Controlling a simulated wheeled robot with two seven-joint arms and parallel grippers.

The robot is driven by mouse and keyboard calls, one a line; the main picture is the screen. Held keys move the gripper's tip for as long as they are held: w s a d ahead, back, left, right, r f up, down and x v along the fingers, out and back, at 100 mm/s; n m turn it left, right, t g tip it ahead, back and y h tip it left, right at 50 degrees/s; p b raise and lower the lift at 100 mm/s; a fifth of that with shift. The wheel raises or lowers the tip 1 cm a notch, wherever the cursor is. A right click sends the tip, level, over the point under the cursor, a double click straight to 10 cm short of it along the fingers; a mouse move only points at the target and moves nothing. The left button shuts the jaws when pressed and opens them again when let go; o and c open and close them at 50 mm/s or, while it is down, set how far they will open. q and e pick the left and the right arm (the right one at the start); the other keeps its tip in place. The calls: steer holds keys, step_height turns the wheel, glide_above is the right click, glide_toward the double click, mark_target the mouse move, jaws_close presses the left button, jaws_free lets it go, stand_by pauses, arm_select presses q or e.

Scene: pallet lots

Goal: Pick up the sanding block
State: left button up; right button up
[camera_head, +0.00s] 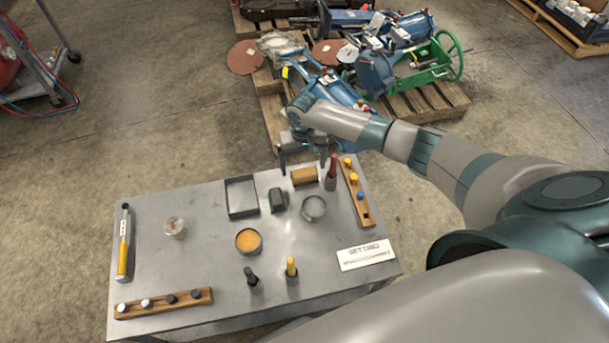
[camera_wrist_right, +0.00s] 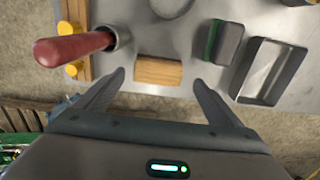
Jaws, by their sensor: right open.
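A small tan wooden block, which looks like the sanding block (camera_head: 305,176), lies near the far edge of the grey table. It also shows in the right wrist view (camera_wrist_right: 159,70), lined up between the fingertips with a gap on each side. My right gripper (camera_head: 303,164) is open and empty at the table's far edge, its fingers pointing down by the block; it also shows in the right wrist view (camera_wrist_right: 159,78). I cannot tell the exact height of the fingertips over the table. My left gripper is out of view.
A red-handled tool (camera_head: 331,172) stands upright in a holder close right of the block, beside a wooden rack (camera_head: 356,192). A dark green-and-black block (camera_head: 277,201), an open grey tray (camera_head: 229,199) and a round grey dish (camera_head: 314,208) are near.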

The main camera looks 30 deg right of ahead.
mark_target(305, 172)
steer(key=shift+s+d+f, duration=0.1)
steer(key=shift+f, duration=1.05)
steer(key=shift+s+d+f, duration=0.1)
steer(key=shift+f, duration=1.05)
steer(key=shift+c, duration=0.5)
steer(key=c, duration=1.1)
